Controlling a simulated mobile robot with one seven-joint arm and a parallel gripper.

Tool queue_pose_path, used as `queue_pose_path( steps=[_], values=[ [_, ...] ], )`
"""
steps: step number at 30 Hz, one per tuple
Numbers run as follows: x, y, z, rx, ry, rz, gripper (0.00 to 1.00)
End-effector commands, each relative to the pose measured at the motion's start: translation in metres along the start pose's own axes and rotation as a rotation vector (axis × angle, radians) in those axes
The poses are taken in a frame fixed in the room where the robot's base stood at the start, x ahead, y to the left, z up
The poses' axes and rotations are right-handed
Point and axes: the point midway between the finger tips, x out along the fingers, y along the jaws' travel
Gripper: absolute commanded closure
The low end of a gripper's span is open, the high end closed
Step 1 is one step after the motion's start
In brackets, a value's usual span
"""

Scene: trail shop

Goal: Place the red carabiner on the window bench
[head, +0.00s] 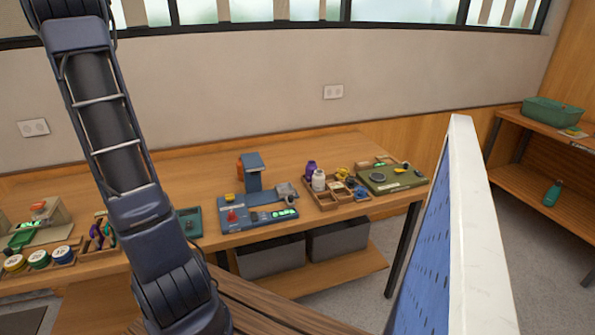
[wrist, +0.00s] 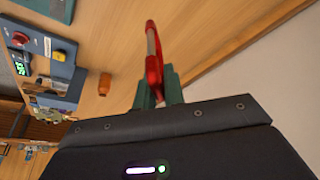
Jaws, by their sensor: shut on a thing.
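The red carabiner (wrist: 153,50) is in the wrist view, held upright in the picture between the teal fingers of my gripper (wrist: 157,88). The gripper is shut on its lower part, and its upper loop sticks out past the fingertips. The head view shows my arm at the left, but the gripper and carabiner are not visible there. A long wooden bench (head: 300,157) runs along the wall under the windows. Its top also shows in the wrist view (wrist: 105,35), behind the carabiner; I cannot tell the gap between them.
A blue-grey device (head: 258,218), a wooden organizer (head: 322,203) and a green case (head: 392,185) stand on the bench. An orange bottle (wrist: 104,84) shows near the carabiner. A white-edged blue panel (head: 470,220) rises at right. Grey bins (head: 270,258) sit below. The bench's back strip is clear.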

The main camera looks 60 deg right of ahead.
Motion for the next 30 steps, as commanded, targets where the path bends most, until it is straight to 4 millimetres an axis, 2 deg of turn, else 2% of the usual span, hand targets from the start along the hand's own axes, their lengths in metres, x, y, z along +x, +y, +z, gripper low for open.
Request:
queue_pose_path(
  steps=[1, 8, 14, 18, 24, 30],
  values=[
    [0.009, 0.005, -0.022, 0.045, 0.000, 0.018, 1.00],
    [0.044, 0.036, -0.112, 0.231, 0.003, 0.090, 1.00],
    [0.073, 0.076, -0.185, 0.387, 0.007, 0.152, 1.00],
    [0.094, 0.110, -0.233, 0.491, 0.013, 0.195, 1.00],
    [0.120, 0.165, -0.294, 0.635, 0.022, 0.255, 1.00],
    [0.140, 0.214, -0.338, 0.746, 0.031, 0.302, 1.00]
  ],
)
